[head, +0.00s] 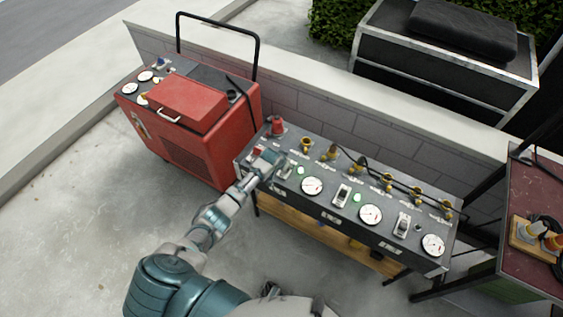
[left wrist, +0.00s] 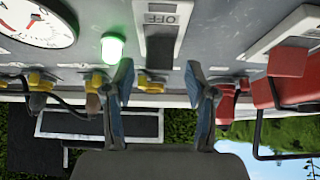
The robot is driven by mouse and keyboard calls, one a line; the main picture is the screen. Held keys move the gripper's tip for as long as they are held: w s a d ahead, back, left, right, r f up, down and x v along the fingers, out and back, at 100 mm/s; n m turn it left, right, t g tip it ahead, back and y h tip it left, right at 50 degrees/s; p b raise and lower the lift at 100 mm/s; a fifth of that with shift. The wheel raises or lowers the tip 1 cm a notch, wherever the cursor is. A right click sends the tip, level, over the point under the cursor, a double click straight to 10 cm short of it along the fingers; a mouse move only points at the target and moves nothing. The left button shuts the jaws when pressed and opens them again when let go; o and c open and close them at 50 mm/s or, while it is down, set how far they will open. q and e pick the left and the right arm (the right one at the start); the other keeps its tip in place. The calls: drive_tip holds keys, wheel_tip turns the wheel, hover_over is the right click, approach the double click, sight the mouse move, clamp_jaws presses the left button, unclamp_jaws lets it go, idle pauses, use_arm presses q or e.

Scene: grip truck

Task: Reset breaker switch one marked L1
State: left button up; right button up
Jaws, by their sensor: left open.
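The breaker nearest my left gripper (head: 268,160) stands at the left end of the grey control panel (head: 325,160); in the head view the gripper partly covers this breaker (head: 285,169). In the left wrist view the breaker (left wrist: 160,28) has a pale frame, a grey face reading OFF and a dark lever end (left wrist: 159,53). My left gripper (left wrist: 158,68) is open and empty, its two fingers apart on either side of the lever's line. Contact cannot be told. The L1 mark is not legible. My right gripper is not in view.
A lit green lamp (left wrist: 113,49) and a gauge (left wrist: 38,22) sit beside the breaker. A red knob (head: 277,126), a red-handled switch (left wrist: 288,62) and yellow connectors (head: 357,165) with a black cable are near. Two more breakers (head: 342,195) (head: 402,226) are further right. A red machine (head: 200,140) stands left.

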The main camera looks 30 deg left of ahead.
use_arm(q)
drive_tip(key=v, duration=0.9)
drive_tip(key=shift+r, duration=0.25)
drive_tip(key=shift+s+f, duration=0.1)
drive_tip(key=s+d+f+g, duration=0.1)
drive_tip(key=s+f, duration=0.8)
drive_tip(key=f, duration=0.4)
drive_tip(key=s+f+g, duration=0.1)
drive_tip(key=s+f, duration=0.8)
drive_tip(key=f, duration=0.3)
drive_tip(key=s+d+f+g, duration=0.1)
drive_tip(key=s+f, duration=0.4)
drive_tip(key=s, duration=0.6)
drive_tip(key=s+d+f+m+g, duration=0.1)
drive_tip(key=s+f, duration=0.4)
drive_tip(key=s, duration=0.6)
drive_tip(key=s+d+f+g, duration=0.1)
drive_tip(key=s+d+f, duration=0.2)
drive_tip(key=s, duration=0.8)
wheel_tip(320, 180, down, 2)
drive_tip(key=shift+d+f+m+y, duration=0.15)
drive_tip(key=shift+d+m+y, duration=0.15)
drive_tip(key=shift+w, duration=0.1)
